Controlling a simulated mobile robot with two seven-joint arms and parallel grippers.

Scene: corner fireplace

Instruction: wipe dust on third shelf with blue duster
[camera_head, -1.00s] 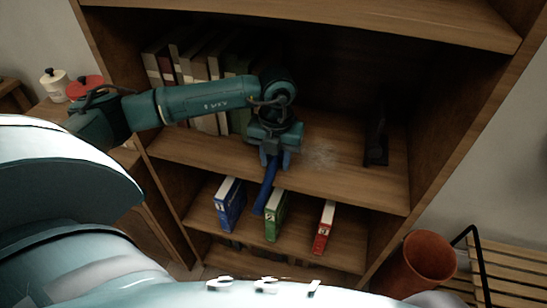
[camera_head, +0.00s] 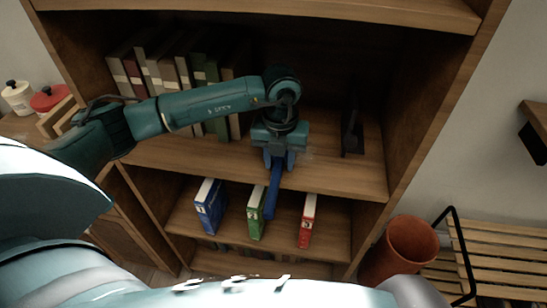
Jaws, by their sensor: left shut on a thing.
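My left gripper (camera_head: 279,158) is shut on the blue duster (camera_head: 272,196), whose lower part hangs down in front of the shelf edge. The gripper is over the front part of the wooden shelf (camera_head: 335,178) that also holds the row of books. A faint pale patch of dust (camera_head: 306,154) shows on that shelf just right of the gripper, partly hidden by it. I cannot tell whether the duster touches the shelf. My right gripper is not in view.
Several books (camera_head: 180,75) stand at the shelf's left, behind my left arm. A dark object (camera_head: 353,135) stands at its right. The shelf below holds blue (camera_head: 210,206), green (camera_head: 256,212) and red (camera_head: 307,220) binders. A terracotta pot (camera_head: 408,245) and slatted bench (camera_head: 500,250) stand right.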

